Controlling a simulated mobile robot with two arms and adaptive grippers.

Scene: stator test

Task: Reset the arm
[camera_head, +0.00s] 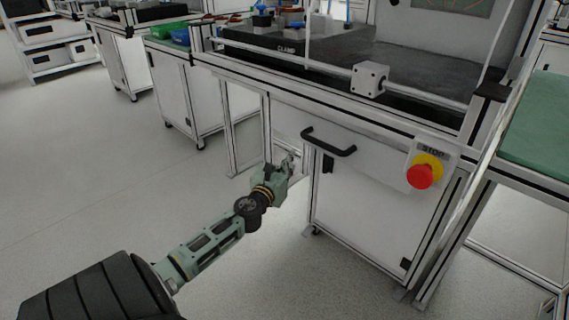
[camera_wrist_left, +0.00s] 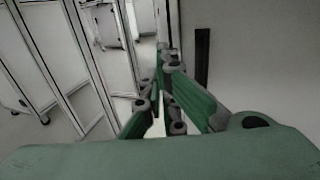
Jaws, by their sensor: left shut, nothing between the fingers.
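My left arm comes in from the lower left in the head view and stretches toward the front of the workstation. My left gripper (camera_head: 290,160) is at its end, near the cabinet's left side and below the table top. In the left wrist view the green fingers of the left gripper (camera_wrist_left: 165,75) come together at their tips, shut with nothing between them. My right gripper is in neither view.
The workstation cabinet (camera_head: 360,210) has a black handle (camera_head: 328,143) and a red stop button (camera_head: 421,175) on its front. A green-topped table (camera_head: 540,125) stands at the right. Further cabinets (camera_head: 185,95) stand at the back left. The floor (camera_head: 90,160) at the left is clear.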

